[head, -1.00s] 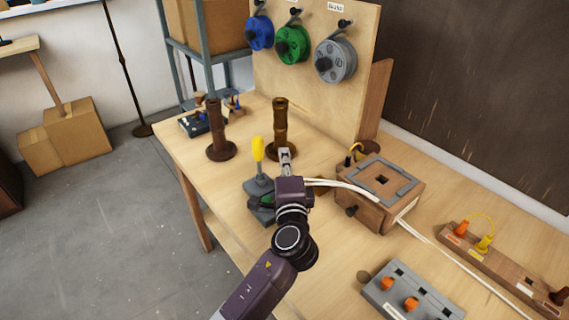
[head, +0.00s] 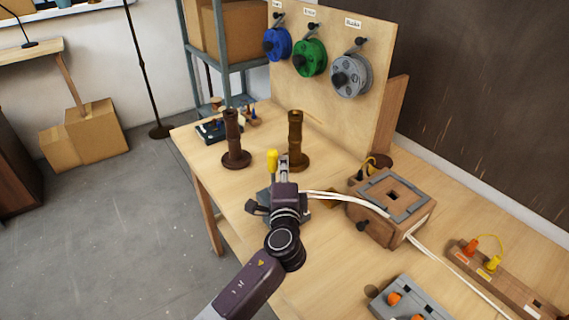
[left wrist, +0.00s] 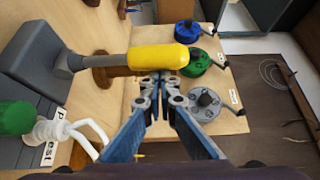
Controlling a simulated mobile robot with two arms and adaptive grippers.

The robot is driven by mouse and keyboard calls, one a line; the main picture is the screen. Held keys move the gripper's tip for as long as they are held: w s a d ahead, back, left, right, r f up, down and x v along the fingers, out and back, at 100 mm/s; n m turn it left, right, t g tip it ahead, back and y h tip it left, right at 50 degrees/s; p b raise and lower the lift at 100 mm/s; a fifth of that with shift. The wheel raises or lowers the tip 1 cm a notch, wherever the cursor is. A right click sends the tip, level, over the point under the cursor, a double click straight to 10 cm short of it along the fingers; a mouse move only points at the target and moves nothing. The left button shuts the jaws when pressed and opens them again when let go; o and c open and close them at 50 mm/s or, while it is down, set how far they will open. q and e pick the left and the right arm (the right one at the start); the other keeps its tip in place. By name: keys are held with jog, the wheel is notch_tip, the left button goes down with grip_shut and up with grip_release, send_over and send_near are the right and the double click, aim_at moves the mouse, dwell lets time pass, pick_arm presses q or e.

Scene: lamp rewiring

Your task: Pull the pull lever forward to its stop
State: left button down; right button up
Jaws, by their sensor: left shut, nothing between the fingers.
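The pull lever has a yellow handle (head: 272,160) that stands up from a grey base (head: 262,207), partly hidden behind my left arm. In the left wrist view the yellow handle (left wrist: 158,58) lies across the picture, with its grey stem and housing at the left. My left gripper (head: 284,163) is shut and empty, just right of the handle in the head view. In the left wrist view its closed fingertips (left wrist: 160,76) are very close to the handle's side; I cannot tell whether they touch. My right gripper is not in view.
Two brown turned posts (head: 235,140) (head: 295,142) stand behind the lever. A wooden box (head: 390,205) with white cables is at the right. Blue, green and grey spools (head: 350,76) hang on the back board. A grey switch panel (head: 408,300) is in front.

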pick_arm(q)
jog(key=a+n+b, duration=0.1)
jog(key=b, duration=0.2)
jog(key=s+a+n+t+b, duration=0.1)
jog(key=b, duration=0.2)
jog(key=s+a+b, duration=0.1)
jog(key=b, duration=0.2)
jog(key=shift+s+a+f+n+t, duration=0.1)
jog(key=shift+f+n+t, duration=0.2)
jog(key=shift+n+t, duration=0.1)
jog(key=s+a, duration=0.1)
jog(key=s+a+f+b, duration=0.1)
jog(key=shift+a, duration=0.35)
jog(key=shift+a+f, duration=0.1)
jog(key=shift+f, duration=0.05)
send_near(271, 164)
jog(key=s+a+f, duration=0.2)
jog(key=s, duration=0.5)
jog(key=shift+w+r, duration=0.2)
jog(key=shift+r, duration=0.05)
